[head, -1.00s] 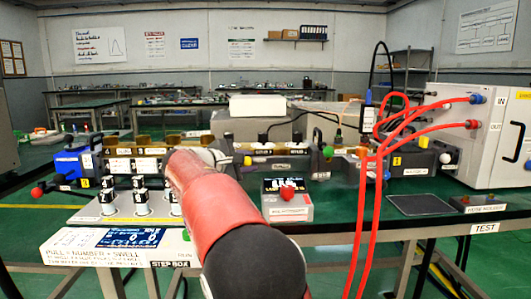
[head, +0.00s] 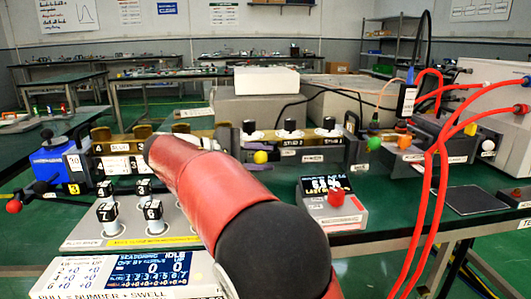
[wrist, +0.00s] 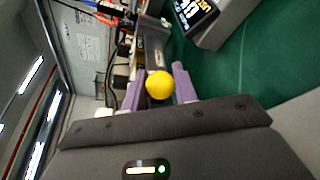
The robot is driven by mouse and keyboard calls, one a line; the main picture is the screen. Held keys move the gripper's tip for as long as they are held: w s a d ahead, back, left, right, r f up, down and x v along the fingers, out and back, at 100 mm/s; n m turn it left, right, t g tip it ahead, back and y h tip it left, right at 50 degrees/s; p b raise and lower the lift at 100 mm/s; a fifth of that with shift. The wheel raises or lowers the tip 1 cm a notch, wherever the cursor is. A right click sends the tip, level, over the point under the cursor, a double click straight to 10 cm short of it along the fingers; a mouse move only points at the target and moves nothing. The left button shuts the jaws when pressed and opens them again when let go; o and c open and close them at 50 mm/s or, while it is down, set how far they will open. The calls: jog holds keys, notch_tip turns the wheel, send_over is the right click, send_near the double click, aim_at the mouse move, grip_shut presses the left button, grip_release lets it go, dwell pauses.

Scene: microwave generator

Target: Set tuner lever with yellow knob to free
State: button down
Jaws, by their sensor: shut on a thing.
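The yellow knob (head: 260,157) shows in the head view at the front of the waveguide bench, right of my red arm. In the wrist view, the yellow knob (wrist: 159,85) sits between the two purple fingers of my gripper (wrist: 160,76), which is shut on it. The lever behind the knob is mostly hidden, so its angle and any free mark cannot be read. In the head view my arm hides most of my gripper.
Green (head: 375,143), orange (head: 404,141) and white (head: 488,145) knobs stand to the right. A meter box with a red button (head: 336,198) is in front. Red cables (head: 430,200) hang at right. The step box display (head: 150,268) is at lower left.

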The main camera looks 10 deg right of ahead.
dwell(0.3)
jog(key=c, duration=1.1)
grip_release()
jog(key=shift+c, duration=0.2)
jog(key=shift+a, duration=0.1)
jog(key=v, duration=0.7)
jog(key=shift+a+p, duration=0.3)
jog(key=shift+a, duration=0.05)
jog(key=shift+s+r, duration=0.1)
